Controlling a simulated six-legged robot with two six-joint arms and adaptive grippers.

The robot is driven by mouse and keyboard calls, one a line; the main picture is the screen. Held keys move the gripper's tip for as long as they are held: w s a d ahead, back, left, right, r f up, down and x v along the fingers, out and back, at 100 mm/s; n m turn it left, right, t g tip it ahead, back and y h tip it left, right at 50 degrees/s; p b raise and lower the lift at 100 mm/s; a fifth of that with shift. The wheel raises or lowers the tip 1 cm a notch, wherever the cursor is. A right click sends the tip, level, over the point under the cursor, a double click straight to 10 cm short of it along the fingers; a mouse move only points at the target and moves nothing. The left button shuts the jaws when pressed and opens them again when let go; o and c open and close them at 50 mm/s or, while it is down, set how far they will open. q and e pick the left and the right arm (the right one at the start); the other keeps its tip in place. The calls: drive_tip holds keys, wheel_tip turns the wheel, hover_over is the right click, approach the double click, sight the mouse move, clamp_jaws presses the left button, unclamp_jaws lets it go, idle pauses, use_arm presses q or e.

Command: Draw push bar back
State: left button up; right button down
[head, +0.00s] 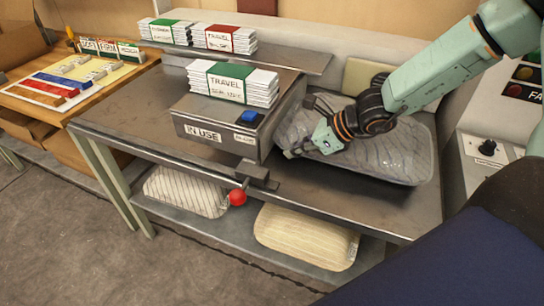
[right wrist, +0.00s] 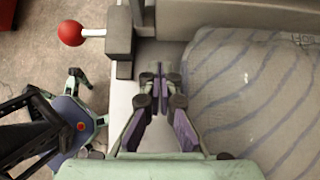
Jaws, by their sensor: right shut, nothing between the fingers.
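The push bar is not clearly identifiable; a dark metal block (head: 252,172) with a rod ending in a red ball knob (head: 237,197) sits at the table's front edge. The red knob (right wrist: 71,33) and its block (right wrist: 121,42) also show at upper left in the right wrist view. My right gripper (head: 290,154) is shut and empty, low by the left end of the grey striped pillow (head: 385,150). In the right wrist view its fingers (right wrist: 160,88) are together, between the block and the pillow. My left gripper is not in the head view.
A metal box (head: 225,128) marked IN USE, with a blue button, carries a stack of TRAVEL packs (head: 233,83). Two pillows lie on the lower shelf (head: 185,190), (head: 306,237). A control panel (head: 490,150) stands at right. The table's front right is bare.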

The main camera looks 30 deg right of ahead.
sight(262, 154)
drive_tip(key=shift+w+a+f+b, duration=0.2)
drive_tip(key=shift+w+f+b, duration=0.15)
drive_tip(key=shift+f+b, duration=0.25)
drive_tip(key=shift+w+a+f+b, duration=0.15)
drive_tip(key=shift+w+f+b, duration=0.15)
drive_tip(key=shift+f+b, duration=0.25)
drive_tip(key=shift+w+a+r, duration=0.1)
drive_tip(key=shift+w+a, duration=1.1)
drive_tip(key=shift+w, duration=0.05)
use_arm(q)
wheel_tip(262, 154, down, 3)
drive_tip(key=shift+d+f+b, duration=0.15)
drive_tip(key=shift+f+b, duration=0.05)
drive_tip(key=shift+b, duration=0.15)
use_arm(e)
drive_tip(key=shift+w+a, duration=0.15)
drive_tip(key=shift+w, duration=0.2)
drive_tip(key=shift+w+a, duration=0.15)
